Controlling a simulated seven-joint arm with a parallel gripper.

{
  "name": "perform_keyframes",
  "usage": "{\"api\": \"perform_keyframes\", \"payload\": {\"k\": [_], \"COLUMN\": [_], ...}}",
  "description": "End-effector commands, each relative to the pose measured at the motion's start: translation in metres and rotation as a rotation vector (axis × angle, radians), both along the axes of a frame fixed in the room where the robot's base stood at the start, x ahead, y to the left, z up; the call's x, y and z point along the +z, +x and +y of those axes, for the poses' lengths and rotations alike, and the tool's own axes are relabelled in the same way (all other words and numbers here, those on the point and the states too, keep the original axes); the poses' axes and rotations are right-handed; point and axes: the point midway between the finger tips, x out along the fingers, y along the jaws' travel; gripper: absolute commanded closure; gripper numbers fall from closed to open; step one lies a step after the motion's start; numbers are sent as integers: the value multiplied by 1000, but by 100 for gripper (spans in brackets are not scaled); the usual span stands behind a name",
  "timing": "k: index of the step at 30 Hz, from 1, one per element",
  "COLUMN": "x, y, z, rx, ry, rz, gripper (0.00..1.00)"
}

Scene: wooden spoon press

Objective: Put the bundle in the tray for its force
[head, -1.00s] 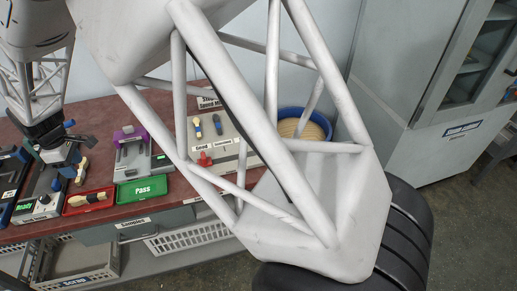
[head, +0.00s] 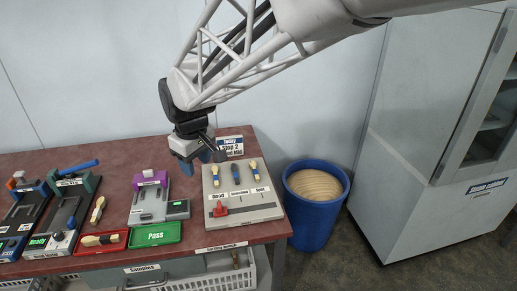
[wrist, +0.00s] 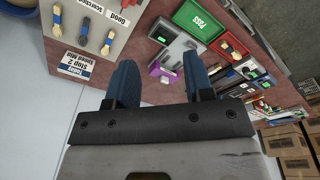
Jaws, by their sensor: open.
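One pale bundle with a dark band (head: 98,210) lies on the bench between the left device and the purple-topped device. Another pale bundle (head: 99,240) lies in the red tray (head: 84,250), and it also shows in the wrist view (wrist: 233,45). The green tray marked "Pass" (head: 168,239) is empty, right of the red tray; it shows in the wrist view (wrist: 201,22). My gripper (head: 212,157) is raised behind the sample board. In the wrist view its blue fingers (wrist: 160,85) are apart with nothing between them.
The board (head: 245,212) holds three samples marked Good, Scorched and Split, and a red slider. A purple-topped device (head: 148,200) stands behind the green tray. Lever devices (head: 62,215) stand at left. A blue bin (head: 312,225) stands right of the bench, before a cabinet (head: 425,130).

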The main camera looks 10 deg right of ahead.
Motion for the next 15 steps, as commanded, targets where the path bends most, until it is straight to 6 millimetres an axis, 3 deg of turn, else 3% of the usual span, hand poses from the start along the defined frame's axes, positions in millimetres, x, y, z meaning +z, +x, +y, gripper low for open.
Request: {"api": "perform_keyframes", "payload": {"k": [1,6,15], "x": [5,16,25], "y": [-9,-40,-104], "z": [-17,-64,-133], "rx": [-41,-172,-402], "ry": [5,18,43], "rz": [-8,-23,-51], "gripper": [52,52,52]}}
